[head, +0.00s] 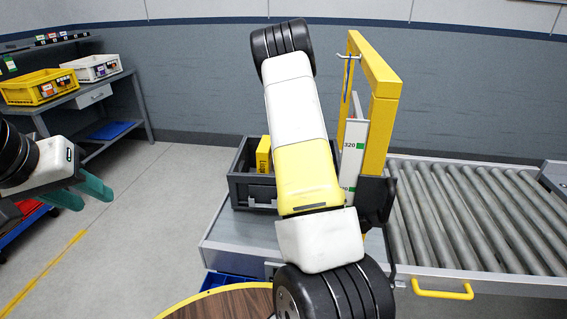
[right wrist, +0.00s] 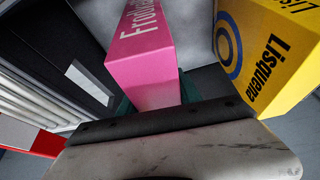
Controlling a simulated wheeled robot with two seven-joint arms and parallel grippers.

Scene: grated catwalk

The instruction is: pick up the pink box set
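The pink box (right wrist: 145,55) with white lettering shows in the right wrist view, directly in front of my right gripper (right wrist: 157,98). The gripper's teal fingers lie close against both sides of the box, partly hidden behind it, and appear shut on it. In the head view my right arm hides the pink box and the right gripper. My left gripper (head: 80,192) is at the left of the head view, open and empty, over the floor, far from the box.
A dark crate (head: 239,190) on the metal conveyor end holds a yellow box (head: 263,155); this yellow box (right wrist: 270,50) stands right of the pink one. A yellow frame (head: 381,110) rises beside the rollers (head: 470,215). A shelf (head: 112,84) with bins stands back left.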

